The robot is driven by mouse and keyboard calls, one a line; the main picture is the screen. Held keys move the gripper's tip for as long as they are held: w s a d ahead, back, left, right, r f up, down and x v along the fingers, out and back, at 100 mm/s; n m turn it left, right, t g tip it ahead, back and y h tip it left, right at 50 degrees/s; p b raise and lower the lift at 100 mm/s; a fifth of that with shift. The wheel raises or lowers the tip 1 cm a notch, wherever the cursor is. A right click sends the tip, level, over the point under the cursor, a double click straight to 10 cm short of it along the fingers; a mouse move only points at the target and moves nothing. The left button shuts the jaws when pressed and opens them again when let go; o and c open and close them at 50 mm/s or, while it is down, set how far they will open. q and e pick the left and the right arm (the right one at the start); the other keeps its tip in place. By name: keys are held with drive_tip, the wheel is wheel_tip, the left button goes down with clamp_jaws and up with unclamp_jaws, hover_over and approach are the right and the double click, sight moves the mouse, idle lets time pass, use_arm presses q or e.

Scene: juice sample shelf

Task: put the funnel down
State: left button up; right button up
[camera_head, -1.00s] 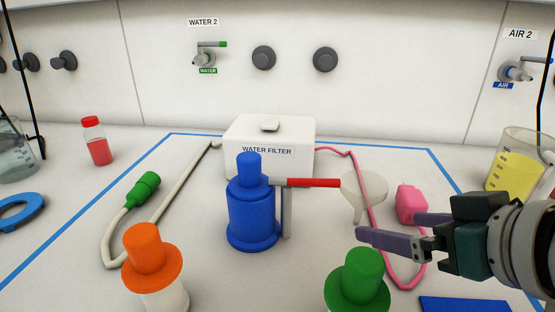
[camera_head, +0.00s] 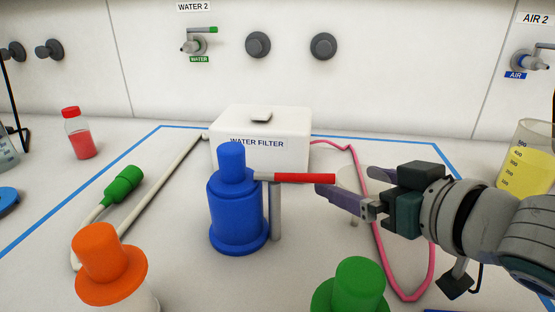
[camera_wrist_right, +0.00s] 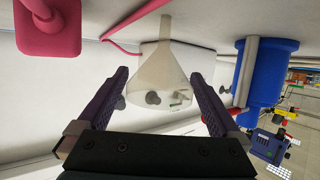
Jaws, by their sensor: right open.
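The pale translucent funnel (camera_head: 349,178) is upright, wide mouth up and stem down, right of the blue bottle in the head view. My right gripper partly hides it there. It also shows in the right wrist view (camera_wrist_right: 160,68), which is upside down. My right gripper (camera_head: 345,183) is open, with its fingers on either side of the funnel in the wrist view (camera_wrist_right: 160,76). I cannot tell whether a finger touches it. My left gripper is out of view.
The blue bottle (camera_head: 238,205) with its red-tipped arm stands close left of the gripper. The water filter (camera_head: 262,125) is behind. A pink hose (camera_head: 380,250) runs past the funnel. Green-capped (camera_head: 358,285) and orange-capped (camera_head: 102,255) bottles are in front. A yellow beaker (camera_head: 528,168) is right.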

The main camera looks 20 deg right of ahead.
drive_tip(key=shift+x, duration=1.1)
drive_tip(key=c, duration=1.2)
drive_tip(key=shift+r, duration=0.1)
drive_tip(key=shift+c, duration=0.2)
